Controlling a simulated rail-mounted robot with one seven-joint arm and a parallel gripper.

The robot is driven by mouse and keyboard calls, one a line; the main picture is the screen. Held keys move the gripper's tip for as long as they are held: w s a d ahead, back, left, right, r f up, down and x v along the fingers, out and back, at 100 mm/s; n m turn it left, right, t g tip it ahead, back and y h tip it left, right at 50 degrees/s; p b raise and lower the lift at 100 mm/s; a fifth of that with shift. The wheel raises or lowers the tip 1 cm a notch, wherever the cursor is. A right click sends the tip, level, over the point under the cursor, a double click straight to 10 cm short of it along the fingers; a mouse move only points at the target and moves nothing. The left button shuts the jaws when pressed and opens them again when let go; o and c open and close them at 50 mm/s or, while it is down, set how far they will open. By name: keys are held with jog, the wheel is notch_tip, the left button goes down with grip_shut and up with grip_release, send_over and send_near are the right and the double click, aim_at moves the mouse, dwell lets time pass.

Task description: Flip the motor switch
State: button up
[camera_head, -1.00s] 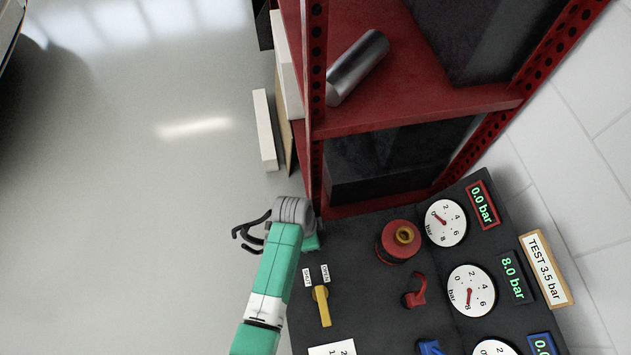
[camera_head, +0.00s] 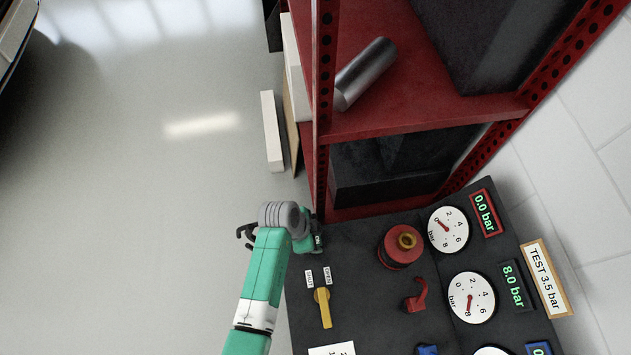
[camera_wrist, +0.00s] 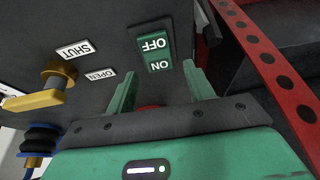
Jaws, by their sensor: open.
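The motor switch (camera_wrist: 157,50) is a green rocker marked OFF and ON on the dark panel, in the wrist view. My gripper (camera_wrist: 161,82) has two green fingers spread apart with nothing held. The switch shows in front of the fingertips, roughly centred between them. I cannot tell whether the fingers touch the panel, nor which side of the rocker is pressed. In the head view my gripper (camera_head: 304,243) is at the panel's upper left corner, partly hidden by my grey wrist.
A yellow lever (camera_head: 324,307) with SHUT and OPEN labels, a red knob (camera_head: 401,247) and a red lever (camera_head: 416,297) stand on the panel. Gauges (camera_head: 448,229) line its right side. A red perforated shelf frame (camera_head: 323,110) rises beside the corner. Open floor lies left.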

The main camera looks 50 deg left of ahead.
jog(key=p+v, duration=0.1)
jog(key=v, duration=0.5)
jog(key=shift+r+p, duration=0.2)
jog(key=shift+p, duration=0.2)
